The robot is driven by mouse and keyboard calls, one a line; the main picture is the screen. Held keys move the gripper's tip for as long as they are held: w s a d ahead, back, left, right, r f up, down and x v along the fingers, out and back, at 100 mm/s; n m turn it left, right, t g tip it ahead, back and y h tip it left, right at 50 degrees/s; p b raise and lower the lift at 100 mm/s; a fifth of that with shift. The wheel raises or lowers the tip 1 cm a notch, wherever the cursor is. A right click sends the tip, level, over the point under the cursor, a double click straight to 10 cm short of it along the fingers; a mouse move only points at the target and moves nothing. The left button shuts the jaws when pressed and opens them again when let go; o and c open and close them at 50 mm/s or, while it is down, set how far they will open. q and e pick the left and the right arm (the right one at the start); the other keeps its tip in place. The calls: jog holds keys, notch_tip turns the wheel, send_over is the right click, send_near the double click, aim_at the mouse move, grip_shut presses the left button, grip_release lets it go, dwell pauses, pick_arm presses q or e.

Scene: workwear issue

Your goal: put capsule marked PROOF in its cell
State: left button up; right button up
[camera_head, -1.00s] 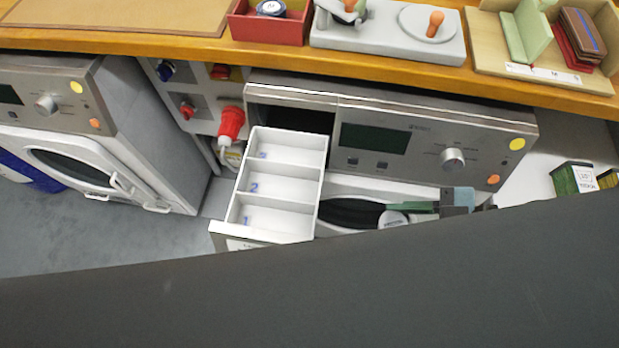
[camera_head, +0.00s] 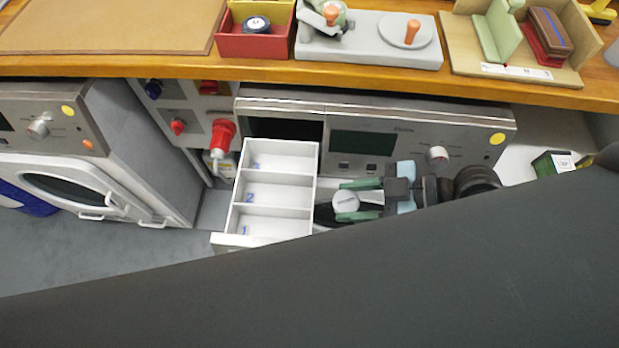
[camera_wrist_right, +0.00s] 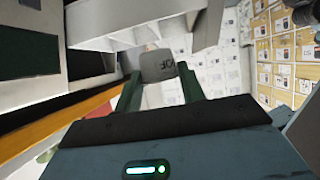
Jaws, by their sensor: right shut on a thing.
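My right gripper (camera_head: 360,199) is shut on a capsule with a round pale grey lid (camera_head: 345,202), held between its green fingers just right of the open drawer. The white drawer (camera_head: 316,165) is pulled out and has three cells in a row, numbered 1 nearest, then 2, and a faint 3 farthest. The cells look empty. The drawer (camera_wrist_right: 110,35) appears beyond the capsule in the wrist view. My left gripper is out of view.
The machine front (camera_head: 400,150) with display and knob stands close behind the gripper. A red plug (camera_head: 222,133) juts out left of the drawer. The wooden counter (camera_head: 350,72) overhangs above, bearing a red tray (camera_head: 285,45). A large dark shape hides the lower foreground.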

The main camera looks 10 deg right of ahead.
jog(key=w+a+f+p, duration=0.1)
jog(key=w+a+f, duration=0.3)
jog(key=w+a, duration=0.2)
jog(key=shift+w+f, duration=0.2)
jog(key=shift+w, duration=0.4)
jog(key=shift+f+b, duration=0.35)
jog(key=shift+f, duration=0.15)
jog(key=o, duration=0.9)
jog(key=shift+o, duration=0.2)
